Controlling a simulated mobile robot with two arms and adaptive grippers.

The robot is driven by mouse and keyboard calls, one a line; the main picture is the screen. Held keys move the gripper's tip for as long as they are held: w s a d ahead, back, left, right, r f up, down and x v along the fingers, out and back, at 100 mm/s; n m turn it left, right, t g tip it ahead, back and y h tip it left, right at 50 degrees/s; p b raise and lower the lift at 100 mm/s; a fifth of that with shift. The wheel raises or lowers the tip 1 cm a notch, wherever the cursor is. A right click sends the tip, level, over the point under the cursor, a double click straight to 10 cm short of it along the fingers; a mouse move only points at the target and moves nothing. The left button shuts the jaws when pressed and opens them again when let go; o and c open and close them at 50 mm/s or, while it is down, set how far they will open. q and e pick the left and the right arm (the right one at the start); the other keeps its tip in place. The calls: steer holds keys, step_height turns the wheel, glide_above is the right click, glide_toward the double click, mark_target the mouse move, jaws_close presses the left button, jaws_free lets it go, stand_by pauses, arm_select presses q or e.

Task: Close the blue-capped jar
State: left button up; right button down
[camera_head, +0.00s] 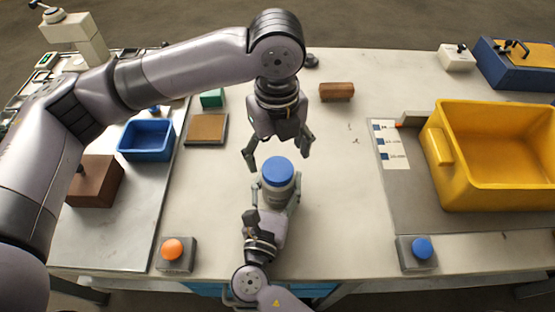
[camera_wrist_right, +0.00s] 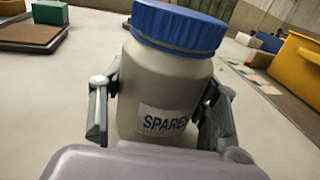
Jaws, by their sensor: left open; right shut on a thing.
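The jar (camera_head: 279,195) stands upright near the middle of the table, with a blue cap (camera_head: 277,171) on its top. In the right wrist view the grey jar (camera_wrist_right: 165,90) has a label whose visible letters read "SPARE", and the ribbed blue cap (camera_wrist_right: 178,28) sits on it; I cannot tell how tight it is. My right gripper (camera_head: 274,196) is shut on the jar's body from the front. My left gripper (camera_head: 277,158) is open, pointing at the jar from behind, its fingertips apart on either side just beyond the cap.
A yellow bin (camera_head: 440,160) stands at the right, a blue tray (camera_head: 147,140) and brown block (camera_head: 95,181) at the left. An orange button (camera_head: 172,250) and a blue button (camera_head: 421,248) are near the front edge. A brown block (camera_head: 337,92) lies behind. Table around the jar is clear.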

arm_select(q)
step_height(320, 180, up, 8)
stand_by(0.4)
arm_select(e)
steer(key=shift+c, duration=2.4)
jaws_free()
steer(key=v, duration=1.2)
arm_select(q)
steer(key=shift+r, duration=0.15)
arm_select(e)
steer(key=shift+r, duration=0.15)
